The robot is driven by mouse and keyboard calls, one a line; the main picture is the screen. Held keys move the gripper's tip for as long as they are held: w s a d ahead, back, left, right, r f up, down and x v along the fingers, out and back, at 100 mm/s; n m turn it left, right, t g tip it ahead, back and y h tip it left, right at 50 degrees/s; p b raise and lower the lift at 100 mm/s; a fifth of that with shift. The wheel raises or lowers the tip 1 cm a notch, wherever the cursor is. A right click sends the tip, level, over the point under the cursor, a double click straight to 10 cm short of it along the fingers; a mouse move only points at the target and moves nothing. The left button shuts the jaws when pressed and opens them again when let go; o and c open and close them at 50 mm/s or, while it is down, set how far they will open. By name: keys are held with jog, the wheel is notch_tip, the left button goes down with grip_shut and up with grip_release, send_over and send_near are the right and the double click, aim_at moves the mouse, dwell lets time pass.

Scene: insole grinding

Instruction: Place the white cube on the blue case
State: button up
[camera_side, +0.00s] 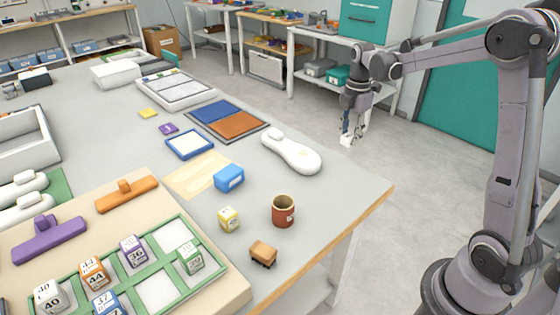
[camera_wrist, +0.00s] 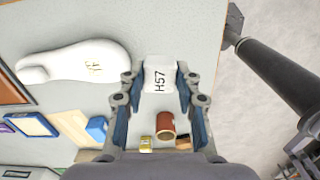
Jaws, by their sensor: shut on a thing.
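The white cube (camera_wrist: 160,76), marked "H57", sits between the fingertips of my gripper (camera_side: 349,131), which is shut on it. In the side view the cube (camera_side: 346,141) is a small white block under the fingers, held up in the air and appearing past the table's right edge. The blue case (camera_side: 229,178) lies on the table left of the brown-red cup, with nothing on top. In the wrist view the blue case (camera_wrist: 97,128) is partly visible, lower left of my gripper and apart from it.
A white shoe-shaped form (camera_side: 291,153) lies behind the blue case. A brown-red cup (camera_side: 283,211), a yellow cube (camera_side: 229,219) and a small brown block (camera_side: 263,254) stand in front. A green tray (camera_side: 207,257) with numbered cubes is at front left.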

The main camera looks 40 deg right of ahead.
jog(key=w+a+r+m, duration=0.2)
jog(key=w+a, duration=0.5)
jog(key=w, duration=0.4)
jog(key=m, duration=0.1)
send_over(237, 167)
jog(key=f, duration=0.5)
jog(key=shift+s+d+f, duration=0.1)
jog(key=shift+d+f, duration=0.25)
jog(key=shift+a+f, duration=0.3)
jog(key=shift+f, duration=1.9)
jog(key=shift+f, duration=0.1)
jog(key=o, duration=0.7)
jog(key=shift+o, duration=0.2)
